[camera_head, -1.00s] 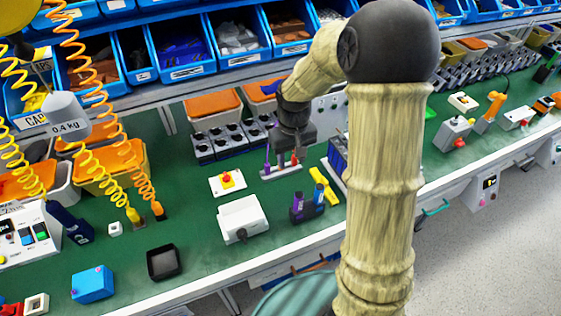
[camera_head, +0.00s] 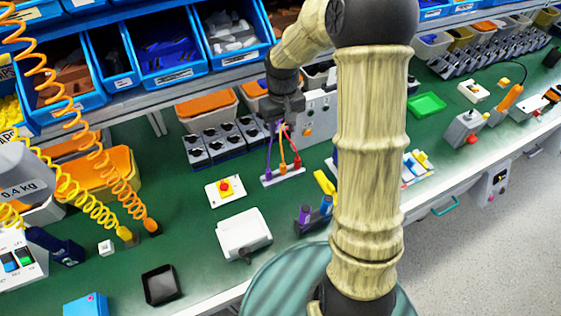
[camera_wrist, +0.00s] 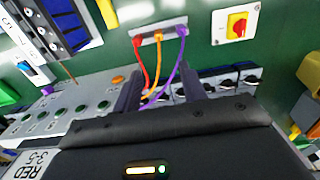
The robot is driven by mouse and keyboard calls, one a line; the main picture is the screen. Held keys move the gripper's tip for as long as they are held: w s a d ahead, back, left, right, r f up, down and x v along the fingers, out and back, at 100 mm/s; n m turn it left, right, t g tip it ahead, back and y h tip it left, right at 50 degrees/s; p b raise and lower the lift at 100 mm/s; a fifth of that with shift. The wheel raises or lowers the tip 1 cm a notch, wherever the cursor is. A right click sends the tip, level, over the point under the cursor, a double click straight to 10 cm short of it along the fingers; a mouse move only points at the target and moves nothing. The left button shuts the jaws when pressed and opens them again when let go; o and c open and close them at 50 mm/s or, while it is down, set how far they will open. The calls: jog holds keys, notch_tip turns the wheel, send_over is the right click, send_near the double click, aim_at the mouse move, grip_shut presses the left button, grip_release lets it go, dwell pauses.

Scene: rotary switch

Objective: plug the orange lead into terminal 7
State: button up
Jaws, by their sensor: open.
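A white holder strip (camera_head: 283,177) stands on the green bench; it also shows at the top of the wrist view (camera_wrist: 160,36). The orange lead (camera_head: 294,158) rises from its middle, between a purple lead (camera_head: 268,155) and a red lead (camera_head: 285,132). In the wrist view the orange lead (camera_wrist: 158,68) runs toward the space between my fingers; its far end is hidden. My gripper (camera_head: 284,112) is open above and behind the holder; its dark fingers (camera_wrist: 160,88) stand either side of the leads. A grey panel (camera_head: 318,118) with green-ringed sockets (camera_wrist: 82,111) is beside it. Terminal numbers are unreadable.
Several grey blocks with black knobs (camera_head: 222,138) stand left of my gripper. Blue bins (camera_head: 165,50) line the shelf behind.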

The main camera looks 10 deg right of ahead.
jog(key=shift+s, duration=0.1)
jog(key=p, duration=0.1)
send_over(283, 164)
notch_tip(283, 164, down, 11)
jog(key=shift+a+f, duration=0.1)
jog(key=shift+f, duration=0.1)
jog(key=shift+w+f, duration=0.25)
jog(key=shift+f, duration=0.15)
jog(key=shift+s, duration=0.15)
jog(key=shift+s+f, duration=0.15)
jog(key=shift+f, duration=0.4)
notch_tip(283, 164, down, 4)
jog(key=shift+f+p, duration=0.1)
jog(key=shift+p, duration=0.5)
